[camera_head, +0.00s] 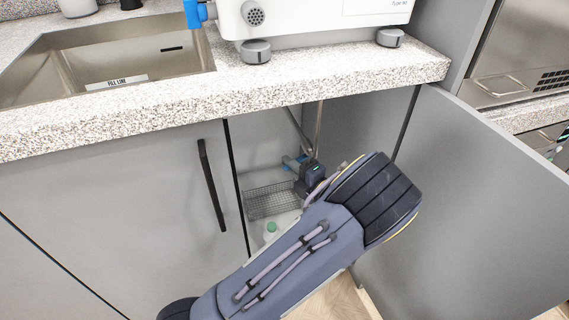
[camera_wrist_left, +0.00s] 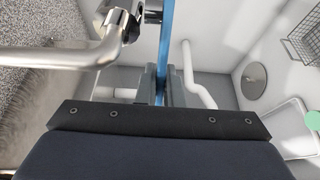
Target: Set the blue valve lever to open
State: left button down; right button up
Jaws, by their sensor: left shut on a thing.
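In the left wrist view the lever (camera_wrist_left: 164,38) is a thin blue bar running up the picture, near a metal valve body (camera_wrist_left: 125,22) on a shiny pipe. My left gripper (camera_head: 302,168) reaches into the cabinet. In the wrist view its two grey fingers (camera_wrist_left: 162,82) are shut on the blue lever, one on each side. The forearm hides part of the cabinet in the head view. My right gripper is not in view.
The cabinet door (camera_head: 480,200) stands open at right. A wire basket (camera_head: 268,200) and a green-capped bottle (camera_head: 270,231) are inside the cabinet. The stone counter edge (camera_head: 130,118) overhangs the opening. A white pipe (camera_wrist_left: 198,78) runs close to the fingers.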

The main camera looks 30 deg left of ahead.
pick_arm(q)
jog(key=shift+s+d+f+n+g+y+b, duration=0.1)
jog(key=shift+d+n+g+y+b, duration=0.25)
jog(key=shift+n+g, duration=0.55)
jog(key=shift+s+d+n+g+y, duration=0.15)
jog(key=shift+d+n+g, duration=0.3)
jog(key=shift+g, duration=0.75)
jog(key=c, duration=1.6)
grip_release()
jog(key=shift+o, duration=0.2)
